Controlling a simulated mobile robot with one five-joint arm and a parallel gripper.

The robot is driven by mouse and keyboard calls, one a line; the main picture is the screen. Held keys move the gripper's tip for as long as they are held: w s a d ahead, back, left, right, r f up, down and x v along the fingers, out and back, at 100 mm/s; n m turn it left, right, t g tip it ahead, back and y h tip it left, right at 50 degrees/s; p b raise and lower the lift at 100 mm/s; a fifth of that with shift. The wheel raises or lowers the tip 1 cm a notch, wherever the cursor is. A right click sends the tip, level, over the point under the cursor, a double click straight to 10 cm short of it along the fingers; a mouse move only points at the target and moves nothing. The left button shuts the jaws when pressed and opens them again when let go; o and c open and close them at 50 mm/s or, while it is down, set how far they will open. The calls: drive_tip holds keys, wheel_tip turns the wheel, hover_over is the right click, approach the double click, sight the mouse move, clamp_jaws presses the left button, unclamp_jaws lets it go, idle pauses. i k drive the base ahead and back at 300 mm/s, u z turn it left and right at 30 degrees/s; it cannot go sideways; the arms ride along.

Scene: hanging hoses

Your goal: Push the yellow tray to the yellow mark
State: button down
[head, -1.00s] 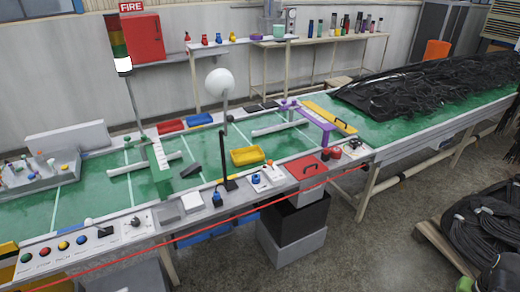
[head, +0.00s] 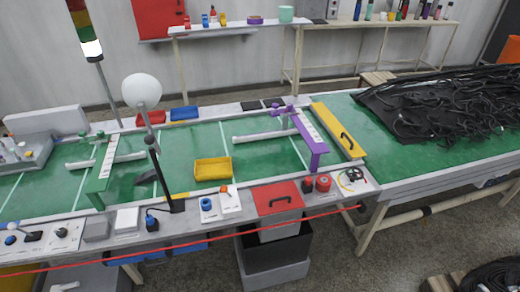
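The yellow tray (head: 212,169), a shallow open rectangular box that looks empty, sits on the green bench top (head: 265,158) near its front edge, in the middle of the head view. A thin white line on the green surface runs up behind its right end. I cannot make out a separate yellow mark on the green surface. A yellow panel with a black handle (head: 337,131) lies across the bench to the right, beyond a purple arch (head: 308,140). My gripper is not in view.
A green arch (head: 103,170) is farther left. A red lid (head: 278,198) and controls line the front edge. Black hoses (head: 430,105) are heaped at right.

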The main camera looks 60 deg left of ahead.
sight(216, 168)
drive_tip(key=z, duration=0.05)
drive_tip(key=i, duration=1.55)
drive_tip(key=z, duration=0.15)
drive_tip(key=k, duration=0.2)
drive_tip(key=u, duration=4)
drive_tip(key=k, duration=0.15)
drive_tip(key=u, duration=0.1)
drive_tip(key=i, duration=1)
drive_tip(key=u, duration=0.3)
drive_tip(key=i, duration=1.05)
